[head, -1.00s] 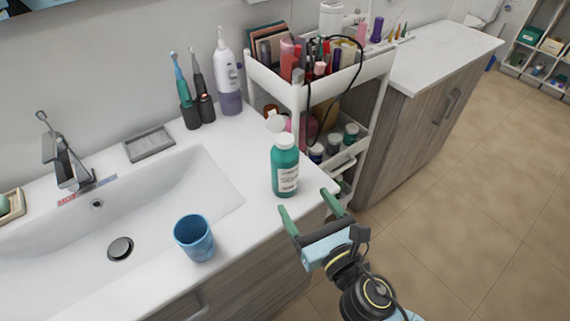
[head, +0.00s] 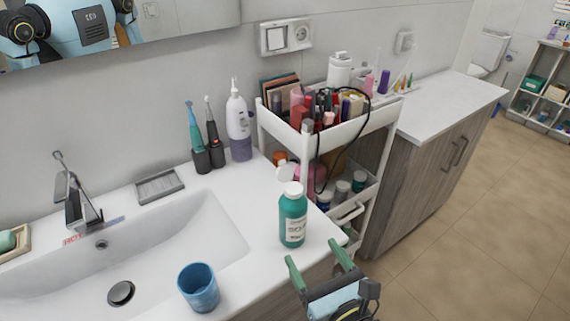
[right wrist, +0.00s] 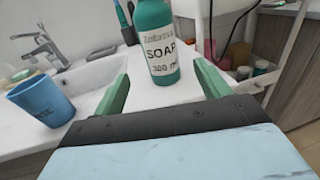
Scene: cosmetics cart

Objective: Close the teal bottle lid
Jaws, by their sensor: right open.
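The teal soap bottle (head: 293,220) stands upright near the front right corner of the white counter. Its white lid (head: 284,171) is flipped up and open, tilted back above the white neck. In the right wrist view the bottle (right wrist: 156,45) shows its SOAP label, and its top is cut off by the upper edge. My right gripper (head: 314,253) is open and empty, just in front of the bottle and beyond the counter's edge. Its two green fingers point toward the bottle and look apart from it. My left gripper is not in view.
A blue cup (head: 198,289) stands left of the bottle by the sink (head: 160,246). A white cart (head: 345,132) full of cosmetics is close behind and right of the bottle. Electric toothbrushes (head: 196,140) stand at the back. The floor at right is clear.

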